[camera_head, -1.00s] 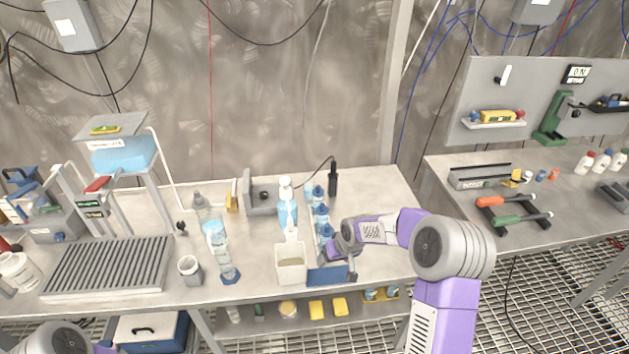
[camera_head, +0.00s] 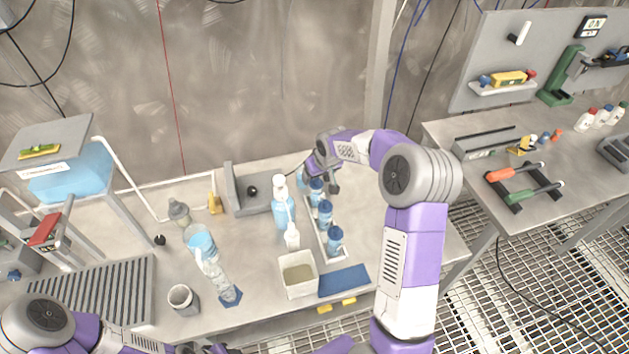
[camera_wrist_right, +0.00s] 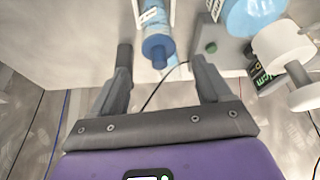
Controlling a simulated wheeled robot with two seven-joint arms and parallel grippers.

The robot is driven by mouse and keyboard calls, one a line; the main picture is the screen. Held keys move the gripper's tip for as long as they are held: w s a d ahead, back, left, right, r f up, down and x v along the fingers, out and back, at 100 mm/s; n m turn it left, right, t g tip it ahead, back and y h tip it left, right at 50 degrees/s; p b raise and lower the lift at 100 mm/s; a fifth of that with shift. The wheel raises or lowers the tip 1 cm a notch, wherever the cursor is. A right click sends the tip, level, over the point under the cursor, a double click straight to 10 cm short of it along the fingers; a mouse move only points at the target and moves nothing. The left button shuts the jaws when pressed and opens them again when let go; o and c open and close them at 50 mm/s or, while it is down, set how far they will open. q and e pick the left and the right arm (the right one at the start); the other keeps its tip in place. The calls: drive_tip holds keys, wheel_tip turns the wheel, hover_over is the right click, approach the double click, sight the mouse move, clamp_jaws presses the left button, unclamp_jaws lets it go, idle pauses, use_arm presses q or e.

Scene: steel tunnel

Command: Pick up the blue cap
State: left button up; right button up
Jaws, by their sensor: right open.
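Several bottles with blue caps stand in a row in a pale rack on the middle bench. The nearest blue cap (camera_head: 335,233) and the middle one (camera_head: 325,206) are clear in the head view. My right gripper (camera_head: 321,180) is open at the far end of this row, above a bottle that it partly hides. In the right wrist view a blue cap (camera_wrist_right: 157,48) on a clear bottle shows between the open, empty fingers; I cannot tell whether they touch it. A small loose blue piece (camera_head: 545,137) lies on the right bench.
A grey holder (camera_head: 245,197) stands behind.

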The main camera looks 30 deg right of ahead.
drive_tip(key=x, duration=0.4)
drive_tip(key=shift+w+f, duration=0.1)
drive_tip(key=shift+f, duration=0.25)
drive_tip(key=shift+c, duration=0.2)
drive_tip(key=c, duration=1.1)
drive_tip(key=shift+o, duration=0.2)
wheel_tip(320, 180, up, 10)
drive_tip(key=shift+r+p, duration=0.1)
drive_tip(key=shift+p, duration=0.35)
